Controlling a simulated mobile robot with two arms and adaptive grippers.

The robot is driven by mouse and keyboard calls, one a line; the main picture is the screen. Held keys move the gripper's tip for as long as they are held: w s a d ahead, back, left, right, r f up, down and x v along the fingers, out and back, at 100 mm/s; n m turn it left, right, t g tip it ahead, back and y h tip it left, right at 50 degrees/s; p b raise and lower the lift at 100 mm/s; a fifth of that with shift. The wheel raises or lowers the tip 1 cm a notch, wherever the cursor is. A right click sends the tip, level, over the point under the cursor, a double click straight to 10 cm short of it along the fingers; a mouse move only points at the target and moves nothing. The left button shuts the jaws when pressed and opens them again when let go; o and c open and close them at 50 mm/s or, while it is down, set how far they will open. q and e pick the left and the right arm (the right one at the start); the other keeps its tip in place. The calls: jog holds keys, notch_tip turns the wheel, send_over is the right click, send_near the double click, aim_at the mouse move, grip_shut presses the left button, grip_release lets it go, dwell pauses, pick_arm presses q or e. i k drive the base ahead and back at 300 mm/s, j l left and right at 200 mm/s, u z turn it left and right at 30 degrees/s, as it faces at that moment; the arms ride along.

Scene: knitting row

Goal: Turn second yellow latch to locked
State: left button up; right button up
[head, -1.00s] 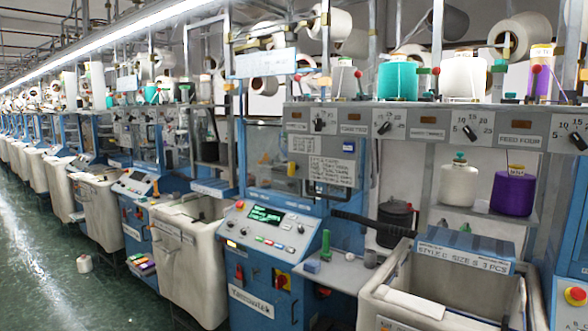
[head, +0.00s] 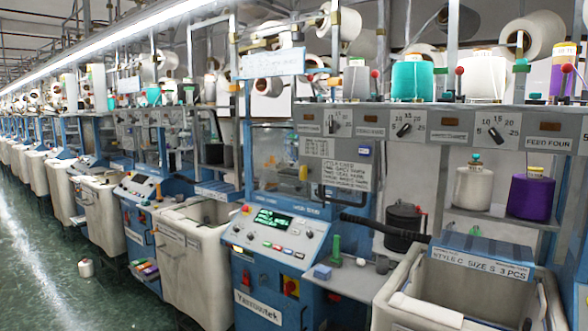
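No part is labelled as a latch, and I cannot tell which one is the second yellow latch. A small yellow part (head: 303,173) shows at the window of the nearest blue knitting machine (head: 262,272). A yellow plate with a red switch (head: 291,287) is low on that machine's front, beside a dark switch with red (head: 246,279). Small yellow pieces also sit on the upper posts, one near the top (head: 336,18). Their positions, locked or not, are too small to read. Neither of my grippers is in view.
A grey panel with dials (head: 403,130) runs under the shelf of yarn cones at right. An off-white bin (head: 400,290) stands front right, another bin (head: 190,245) left of the machine. A small side table (head: 350,275) juts out between.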

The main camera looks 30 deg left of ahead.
aim_at(304, 171)
jog(key=i+j, duration=0.1)
jog(key=j, duration=0.55)
jog(key=i+j, duration=0.1)
jog(key=j, duration=0.55)
jog(key=i+j+z, duration=0.1)
jog(key=j, duration=1.2)
jog(key=i+z, duration=0.05)
jog(key=i, duration=0.05)
